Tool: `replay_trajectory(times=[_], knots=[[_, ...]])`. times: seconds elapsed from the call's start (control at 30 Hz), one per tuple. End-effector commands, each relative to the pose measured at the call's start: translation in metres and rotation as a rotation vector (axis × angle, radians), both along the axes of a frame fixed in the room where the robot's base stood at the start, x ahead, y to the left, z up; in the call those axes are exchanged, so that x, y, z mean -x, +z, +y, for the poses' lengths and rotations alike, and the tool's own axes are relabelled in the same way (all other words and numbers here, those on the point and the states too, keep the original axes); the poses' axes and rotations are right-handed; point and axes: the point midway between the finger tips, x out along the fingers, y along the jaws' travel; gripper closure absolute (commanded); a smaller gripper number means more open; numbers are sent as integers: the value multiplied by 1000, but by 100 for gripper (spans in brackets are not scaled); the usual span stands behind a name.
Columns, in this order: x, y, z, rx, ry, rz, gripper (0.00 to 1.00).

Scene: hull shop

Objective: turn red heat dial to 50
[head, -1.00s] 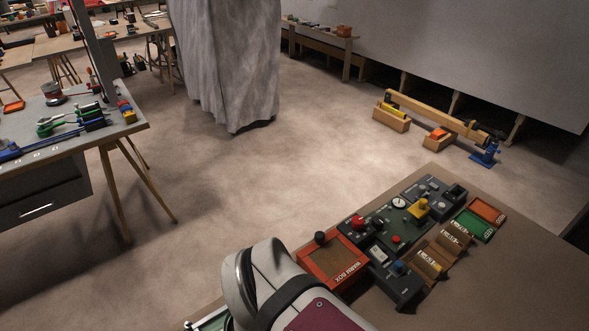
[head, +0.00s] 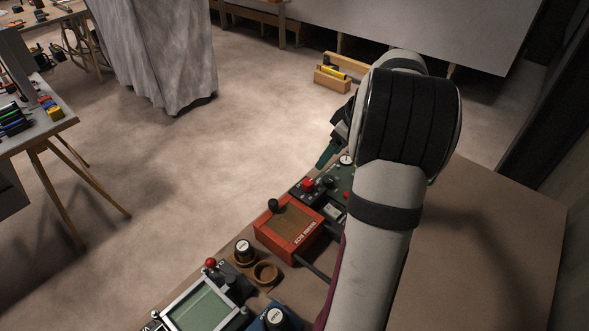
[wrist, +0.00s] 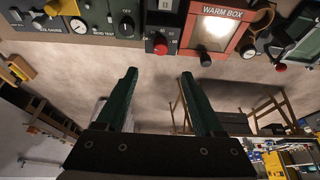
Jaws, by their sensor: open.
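The red dial (head: 307,184) sits on a small dark panel beside the orange-red warm box (head: 290,236) in the head view. In the wrist view the red dial (wrist: 160,46) is on its dark panel, just beyond the fingertips and roughly in line with the gap between them. I cannot read its setting. My gripper (wrist: 159,73) is open and empty, with two green fingers apart and not visibly touching the dial. In the head view part of the gripper shows beside my arm, which hides much of the bench to the right.
The warm box (wrist: 214,32) has a lit window and stands right of the dial in the wrist view. A round gauge (wrist: 79,26) and a dark knob (wrist: 127,26) are to the left. A framed green screen (head: 200,305) and brown rings (head: 265,272) lie nearer on the bench.

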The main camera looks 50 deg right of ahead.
Motion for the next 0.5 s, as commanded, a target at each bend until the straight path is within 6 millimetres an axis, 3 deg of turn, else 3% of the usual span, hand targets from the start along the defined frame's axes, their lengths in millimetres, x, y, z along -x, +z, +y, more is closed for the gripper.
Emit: replay_trajectory(times=[0.3, 0.5], knots=[[-35, -88, 2, -5, 1, 4, 31], [-50, -121, 1, -4, -1, 2, 31]])
